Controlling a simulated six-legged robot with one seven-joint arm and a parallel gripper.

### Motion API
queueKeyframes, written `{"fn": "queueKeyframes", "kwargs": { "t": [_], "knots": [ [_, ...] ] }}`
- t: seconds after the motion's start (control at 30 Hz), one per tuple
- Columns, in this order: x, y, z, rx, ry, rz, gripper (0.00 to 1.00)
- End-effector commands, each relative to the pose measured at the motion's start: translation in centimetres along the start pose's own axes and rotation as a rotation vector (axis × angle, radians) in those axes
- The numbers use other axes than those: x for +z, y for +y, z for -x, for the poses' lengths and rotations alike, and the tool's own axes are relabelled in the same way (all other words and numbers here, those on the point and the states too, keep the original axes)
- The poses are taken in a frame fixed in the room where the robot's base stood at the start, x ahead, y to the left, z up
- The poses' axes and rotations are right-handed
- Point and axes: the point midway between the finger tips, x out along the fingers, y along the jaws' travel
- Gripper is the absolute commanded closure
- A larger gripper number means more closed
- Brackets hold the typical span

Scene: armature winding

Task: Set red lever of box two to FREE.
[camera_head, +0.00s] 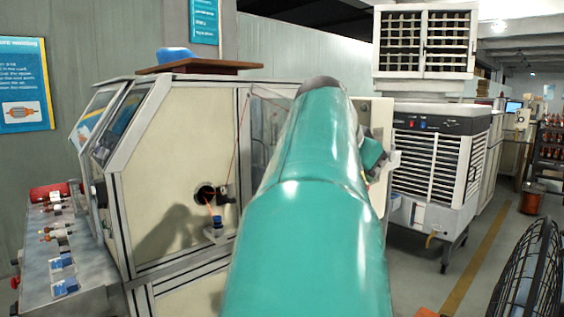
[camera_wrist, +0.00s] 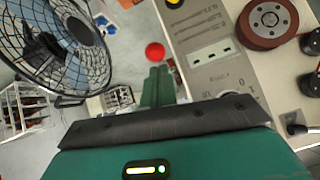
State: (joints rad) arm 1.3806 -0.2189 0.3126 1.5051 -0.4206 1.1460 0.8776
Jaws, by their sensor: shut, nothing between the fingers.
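A round red knob (camera_wrist: 155,52), which looks like the end of the red lever, shows in the wrist view just beyond my fingertips. It sits beside the left edge of a grey-beige box (camera_wrist: 202,85). The box carries a small display window, blurred lettering and a dial; I cannot read its number surely. My gripper (camera_wrist: 158,72) has its two green fingers shut together and empty, pointing at the knob with a small apparent gap. The lever's shaft and its setting cannot be made out. In the head view my arm hides most of this area.
A reddish-brown disc (camera_wrist: 267,22) and black round parts (camera_wrist: 312,84) stand right of the box in the wrist view. A black caged fan (camera_wrist: 50,45) is at left. In the head view, a winding cabinet (camera_head: 172,175) stands left and an air cooler (camera_head: 436,165) right.

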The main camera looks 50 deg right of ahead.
Motion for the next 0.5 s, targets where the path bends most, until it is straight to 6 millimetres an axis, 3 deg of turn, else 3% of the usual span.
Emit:
{"fn": "queueKeyframes", "kwargs": {
  "t": [0.5],
  "knots": [
    [0.51, 0.11, -0.67, 0.001, -0.003, 0.0, 1.0]
  ]
}}
